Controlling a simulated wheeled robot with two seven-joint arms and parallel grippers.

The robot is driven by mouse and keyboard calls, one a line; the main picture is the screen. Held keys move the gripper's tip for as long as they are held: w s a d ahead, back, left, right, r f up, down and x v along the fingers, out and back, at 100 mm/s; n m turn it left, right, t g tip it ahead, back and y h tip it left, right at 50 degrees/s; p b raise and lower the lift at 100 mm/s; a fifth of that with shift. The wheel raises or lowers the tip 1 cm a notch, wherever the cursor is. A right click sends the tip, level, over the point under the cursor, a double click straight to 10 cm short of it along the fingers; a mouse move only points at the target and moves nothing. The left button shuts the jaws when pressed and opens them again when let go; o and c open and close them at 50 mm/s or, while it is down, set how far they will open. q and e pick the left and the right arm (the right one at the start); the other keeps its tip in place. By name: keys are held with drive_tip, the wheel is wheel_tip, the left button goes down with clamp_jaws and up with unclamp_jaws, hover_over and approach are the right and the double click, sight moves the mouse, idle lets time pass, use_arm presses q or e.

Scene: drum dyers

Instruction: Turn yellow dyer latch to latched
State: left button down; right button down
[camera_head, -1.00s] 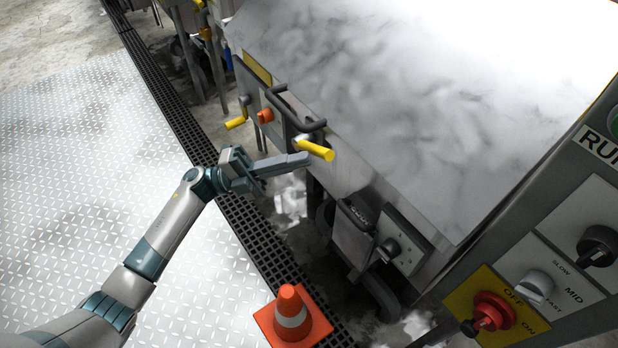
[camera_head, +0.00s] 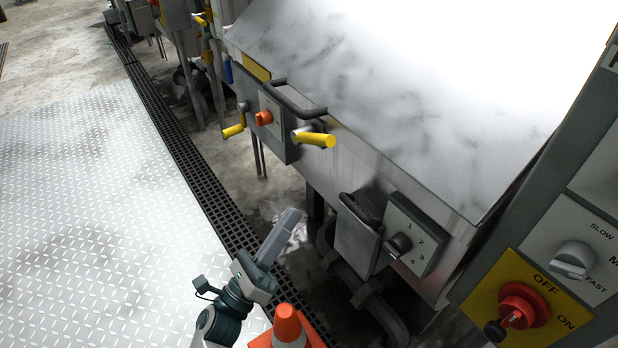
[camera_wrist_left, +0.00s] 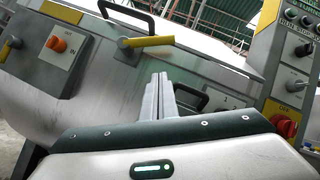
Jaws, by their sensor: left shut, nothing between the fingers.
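The dyer (camera_head: 340,150) is a big grey metal machine with a yellow label strip at its upper left edge. A yellow-handled latch (camera_head: 316,139) sticks out of its front, just below a dark bar handle; in the left wrist view the latch (camera_wrist_left: 148,42) lies nearly level, pointing right. A second yellow lever (camera_head: 234,130) is further left, beside an orange knob (camera_head: 263,118). My left gripper (camera_head: 289,220) is below and left of the latch, apart from it. Its fingers (camera_wrist_left: 159,85) are together and empty. My right gripper is not in view.
A numbered dial box (camera_head: 412,240) and a dark-handled flap (camera_head: 358,232) are on the dyer's lower front. An orange cone (camera_head: 289,325) stands near my left wrist. A control panel (camera_head: 530,300) with a red switch is at right. Patterned floor plate (camera_head: 90,220) is clear.

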sight(318, 136)
use_arm(q)
drive_tip(key=shift+s+a+f+t+y, duration=0.15)
drive_tip(key=shift+a+f+t+y, duration=0.15)
drive_tip(key=shift+y, duration=0.3)
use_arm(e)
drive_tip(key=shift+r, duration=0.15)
use_arm(q)
drive_tip(key=shift+r, duration=0.1)
